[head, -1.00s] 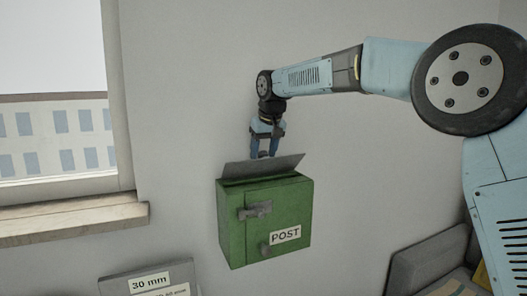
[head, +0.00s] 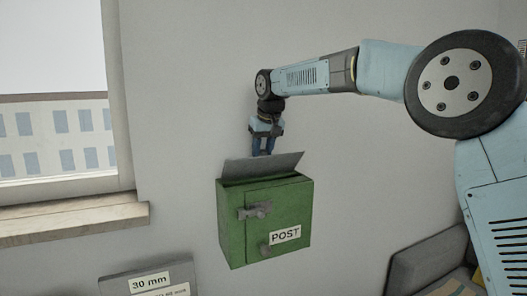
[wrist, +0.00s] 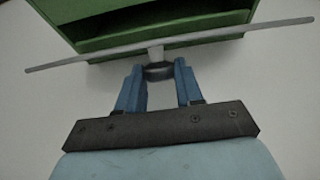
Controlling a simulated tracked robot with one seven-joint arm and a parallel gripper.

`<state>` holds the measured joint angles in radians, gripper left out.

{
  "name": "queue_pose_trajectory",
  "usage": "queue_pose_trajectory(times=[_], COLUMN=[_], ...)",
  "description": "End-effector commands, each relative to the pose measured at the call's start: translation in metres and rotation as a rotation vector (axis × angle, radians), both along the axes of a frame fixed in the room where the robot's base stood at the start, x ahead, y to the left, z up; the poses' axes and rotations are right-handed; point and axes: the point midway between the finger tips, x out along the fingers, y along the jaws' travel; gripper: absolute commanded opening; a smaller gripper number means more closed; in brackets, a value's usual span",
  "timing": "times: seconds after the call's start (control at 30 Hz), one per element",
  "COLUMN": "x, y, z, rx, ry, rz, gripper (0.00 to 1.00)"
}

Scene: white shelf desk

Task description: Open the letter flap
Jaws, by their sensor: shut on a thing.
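The green letter box (head: 238,220) hangs on the wall with a "POST" label on its front. Its grey letter flap (head: 262,164) is swung up and stands tilted above the box top, with a dark gap below it. My gripper (head: 263,152) is just above and behind the flap, its fingertips partly hidden by it. In the wrist view, my gripper (wrist: 158,70) is shut on the flap's small knob (wrist: 157,54). The flap (wrist: 225,36) shows there nearly edge-on, with the green box (wrist: 150,22) beyond it.
A window with a ledge (head: 75,222) is at the left. A grey "30 mm" sign (head: 150,280) stands below the box at the left. A grey backrest (head: 430,265) is at the lower right. The wall around the box is clear.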

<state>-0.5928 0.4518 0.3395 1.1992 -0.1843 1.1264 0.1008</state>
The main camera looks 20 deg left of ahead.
Motion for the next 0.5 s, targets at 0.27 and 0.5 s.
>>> queue_pose_trajectory(times=[0.27, 0.5], x=[0.0083, 0.0082], y=[0.0083, 0.0081], z=[0.0034, 0.0032], rx=[0.004, 0.004], ry=[-0.005, -0.005], rz=[0.000, 0.000], gripper=[0.00, 0.46])
